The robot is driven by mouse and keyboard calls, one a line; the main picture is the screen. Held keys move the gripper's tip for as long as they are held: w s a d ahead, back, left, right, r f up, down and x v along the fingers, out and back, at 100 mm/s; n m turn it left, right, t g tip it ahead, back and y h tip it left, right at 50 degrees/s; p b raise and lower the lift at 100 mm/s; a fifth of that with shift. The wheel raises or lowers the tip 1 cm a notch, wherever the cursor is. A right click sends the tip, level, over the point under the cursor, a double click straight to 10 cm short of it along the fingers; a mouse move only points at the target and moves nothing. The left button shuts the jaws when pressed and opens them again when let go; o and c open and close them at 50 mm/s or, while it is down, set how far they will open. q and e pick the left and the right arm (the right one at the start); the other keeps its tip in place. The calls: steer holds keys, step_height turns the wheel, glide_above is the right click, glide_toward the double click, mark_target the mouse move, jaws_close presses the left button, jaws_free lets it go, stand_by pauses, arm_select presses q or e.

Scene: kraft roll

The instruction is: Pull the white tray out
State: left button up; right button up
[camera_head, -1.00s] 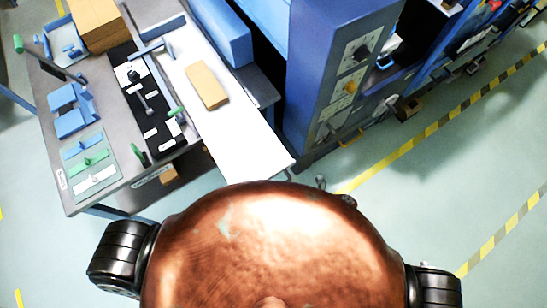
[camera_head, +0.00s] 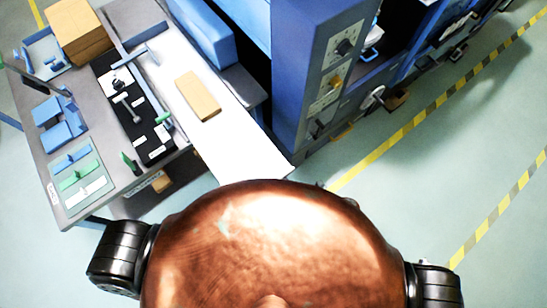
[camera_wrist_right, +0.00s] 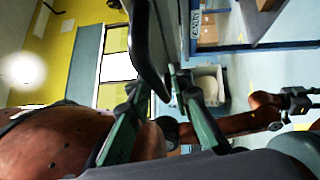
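The white tray (camera_head: 215,137) is a long flat white panel in the head view. It runs from the bench's right side towards me, and its near end sticks out past the bench. The copper dome of my body hides part of that near edge. A tan block (camera_head: 198,95) lies on the tray. My right gripper (camera_wrist_right: 158,84) shows in the right wrist view with its two green fingers apart. A dark grey slab (camera_wrist_right: 150,45) passes by the fingertips; I cannot tell whether it is the tray or whether they touch it. My left gripper is in neither view.
The grey bench (camera_head: 75,95) left of the tray holds blue parts, a black tool mat (camera_head: 125,115) and a cardboard box (camera_head: 75,30). A blue machine cabinet (camera_head: 305,75) stands close on the tray's right. Floor (camera_head: 440,150) with striped tape is clear on the right.

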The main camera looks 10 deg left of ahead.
steer(key=shift+o, duration=0.5)
steer(key=d+f, duration=0.1)
steer(key=d, duration=1)
steer(key=shift+d+f, duration=0.25)
steer(key=shift+d, duration=0.15)
steer(key=shift+w, duration=0.1)
